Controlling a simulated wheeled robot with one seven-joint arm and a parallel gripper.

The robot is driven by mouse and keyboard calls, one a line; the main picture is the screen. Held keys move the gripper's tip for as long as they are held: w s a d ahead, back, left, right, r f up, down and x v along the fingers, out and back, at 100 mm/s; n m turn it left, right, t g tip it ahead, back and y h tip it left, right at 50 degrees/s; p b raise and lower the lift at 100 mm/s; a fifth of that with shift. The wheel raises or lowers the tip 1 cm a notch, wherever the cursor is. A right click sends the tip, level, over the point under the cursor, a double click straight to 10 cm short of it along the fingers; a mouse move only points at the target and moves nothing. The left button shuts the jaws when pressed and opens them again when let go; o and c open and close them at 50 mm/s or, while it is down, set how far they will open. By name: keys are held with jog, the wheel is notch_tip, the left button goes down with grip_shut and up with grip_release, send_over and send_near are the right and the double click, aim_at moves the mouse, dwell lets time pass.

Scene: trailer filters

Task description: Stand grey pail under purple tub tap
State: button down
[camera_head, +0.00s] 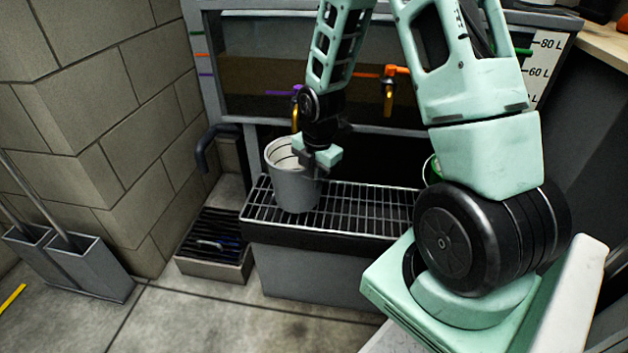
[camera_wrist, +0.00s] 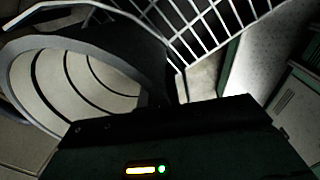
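The grey pail (camera_head: 290,190) stands upright at the left end of the wire grate, its pale ringed inside showing. It fills the left of the wrist view (camera_wrist: 75,85). The purple tap (camera_head: 280,92) is on the tank front above the pail, its brass spout (camera_head: 295,118) partly behind my arm. The spout appears above the pail's opening, but the depth between them is hard to judge. My gripper (camera_head: 314,150) is at the pail's right rim with its pale green fingers down. The wrist view hides the fingertips, so I cannot tell whether they grip the rim.
The wire grate (camera_head: 365,208) extends free to the right of the pail. An orange tap (camera_head: 395,71) hangs further right. A green-rimmed object (camera_head: 432,168) is mostly hidden behind my arm. A low slotted box (camera_head: 215,245) stands left of the grate, and grey bins (camera_head: 90,268) stand by the block wall.

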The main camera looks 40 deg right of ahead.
jog(key=shift+f, duration=0.15)
jog(key=c, duration=1.6)
grip_release()
jog(key=shift+f, duration=0.1)
notch_tip(320, 180, up, 11)
jog(key=p, duration=0.5)
jog(key=s+a+r+m, duration=0.3)
jog(key=a, duration=0.6)
jog(key=s+a+r+m, duration=0.2)
jog(key=s+a+r, duration=0.2)
jog(key=a, duration=0.5)
jog(key=s+a+r+m, duration=0.1)
jog(key=s+a+m, duration=0.1)
jog(key=s+a, duration=0.1)
jog(key=s+a+r+m, duration=0.1)
jog(key=s+a+m, duration=0.1)
jog(key=s, duration=0.4)
jog(key=s+a+r+m+g, duration=0.1)
jog(key=s+a+m, duration=0.2)
jog(key=s+a, duration=0.1)
jog(key=shift+s+a+r, duration=0.15)
jog(key=shift+s+a, duration=0.25)
jog(key=shift+a, duration=0.05)
